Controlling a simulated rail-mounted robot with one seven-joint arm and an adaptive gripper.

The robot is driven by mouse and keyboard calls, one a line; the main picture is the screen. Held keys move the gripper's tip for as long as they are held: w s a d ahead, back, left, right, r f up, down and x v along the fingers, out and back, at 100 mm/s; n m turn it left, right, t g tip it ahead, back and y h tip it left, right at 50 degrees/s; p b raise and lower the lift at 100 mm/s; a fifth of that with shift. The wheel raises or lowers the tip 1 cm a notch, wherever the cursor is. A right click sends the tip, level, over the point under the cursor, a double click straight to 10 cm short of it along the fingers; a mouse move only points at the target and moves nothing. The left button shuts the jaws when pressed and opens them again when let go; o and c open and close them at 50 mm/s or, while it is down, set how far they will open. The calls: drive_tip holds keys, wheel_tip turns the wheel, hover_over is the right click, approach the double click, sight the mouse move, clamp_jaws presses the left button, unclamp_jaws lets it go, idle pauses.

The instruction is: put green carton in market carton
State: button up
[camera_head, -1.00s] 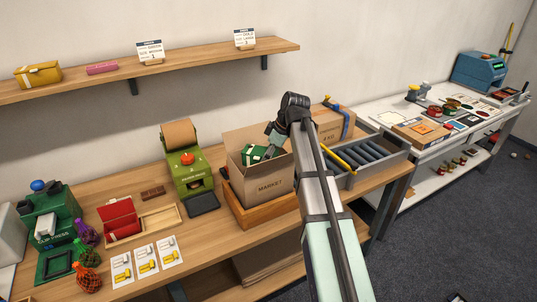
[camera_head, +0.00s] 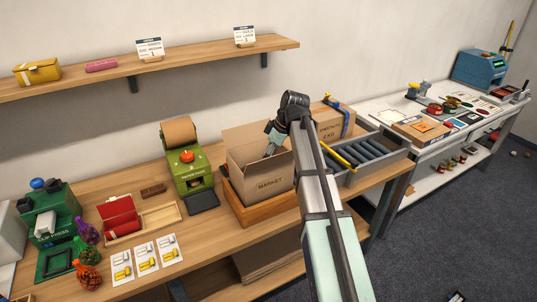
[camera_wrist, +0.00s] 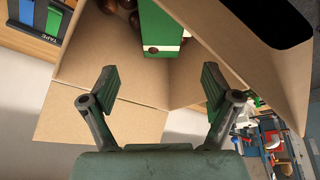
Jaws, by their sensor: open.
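The market carton (camera_head: 262,178) is an open brown cardboard box standing in an orange-brown wooden tray (camera_head: 258,213) on the bench. My gripper (camera_head: 269,151) points down into its open top. In the wrist view, the green carton (camera_wrist: 158,28), with a white band, lies inside the market carton (camera_wrist: 72,118), beyond the fingertips. My gripper (camera_wrist: 159,85) is open, with its two fingers wide apart and nothing between them. The green carton is hidden by the box walls in the head view.
Several round brown things (camera_wrist: 122,8) lie beside the green carton. A closed taped carton (camera_head: 330,122) and a roller conveyor (camera_head: 365,155) stand right of the box. A green machine (camera_head: 188,170) stands to its left. A shelf (camera_head: 200,60) runs along the wall behind.

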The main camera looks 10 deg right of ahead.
drive_tip(key=b+v, duration=0.2)
drive_tip(key=v, duration=1)
drive_tip(key=shift+r, duration=0.4)
idle(1.3)
